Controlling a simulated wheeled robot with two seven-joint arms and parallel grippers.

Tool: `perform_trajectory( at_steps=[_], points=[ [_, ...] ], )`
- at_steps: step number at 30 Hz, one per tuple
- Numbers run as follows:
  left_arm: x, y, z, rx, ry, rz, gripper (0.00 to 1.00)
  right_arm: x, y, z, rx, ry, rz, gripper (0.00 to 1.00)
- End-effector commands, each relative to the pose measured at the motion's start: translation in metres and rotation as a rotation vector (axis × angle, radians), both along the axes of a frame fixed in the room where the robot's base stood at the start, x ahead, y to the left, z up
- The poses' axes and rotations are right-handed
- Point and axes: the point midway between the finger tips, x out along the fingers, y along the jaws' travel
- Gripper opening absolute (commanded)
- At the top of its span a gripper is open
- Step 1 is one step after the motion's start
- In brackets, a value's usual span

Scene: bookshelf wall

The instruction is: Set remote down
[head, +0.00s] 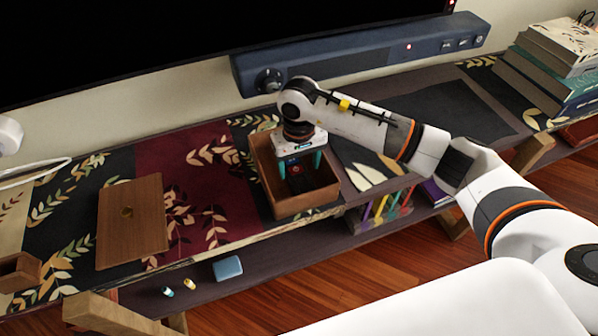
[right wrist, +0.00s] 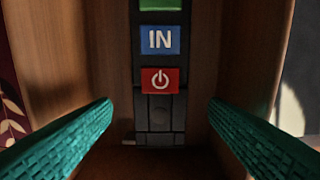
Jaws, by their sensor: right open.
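The remote (right wrist: 161,118) is dark, with a green, a blue "IN" and a red power button. It is inside a brown open wooden box (head: 304,213) on the shelf, where the head view shows only part of it (head: 296,185). My right gripper (head: 299,166) points down into the box. Its two teal fingers are apart in the right wrist view (right wrist: 160,104), one on each side of the remote, with a gap to it on both sides. I cannot tell whether the remote lies flat or leans. My left gripper is not in view.
A closed wooden case (head: 131,222) lies left of the box on the patterned runner. A blue soundbar (head: 365,52) is behind, under the dark screen. Books (head: 555,65) are stacked at the far right. The lower shelf holds a small blue item (head: 228,267).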

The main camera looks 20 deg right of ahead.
Motion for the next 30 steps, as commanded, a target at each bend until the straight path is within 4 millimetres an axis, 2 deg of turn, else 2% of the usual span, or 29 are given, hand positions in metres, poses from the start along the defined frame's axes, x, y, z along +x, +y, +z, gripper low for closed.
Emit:
perform_trajectory(
  at_steps=[1, 6, 12, 17, 30],
  points=[
    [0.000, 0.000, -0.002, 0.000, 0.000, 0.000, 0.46, 0.001, -0.001, 0.013, -0.001, -0.006, 0.000, 0.69],
    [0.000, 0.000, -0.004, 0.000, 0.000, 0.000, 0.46, 0.001, 0.000, 0.048, -0.001, -0.006, 0.000, 0.69],
    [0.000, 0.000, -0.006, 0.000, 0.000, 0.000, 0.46, 0.000, 0.000, 0.075, -0.001, -0.002, -0.001, 0.69],
    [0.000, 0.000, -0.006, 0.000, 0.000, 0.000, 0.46, 0.000, 0.000, 0.082, 0.000, 0.000, -0.001, 0.69],
    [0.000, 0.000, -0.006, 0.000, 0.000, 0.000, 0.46, 0.000, 0.000, 0.082, 0.000, 0.000, -0.001, 0.69]
  ],
)
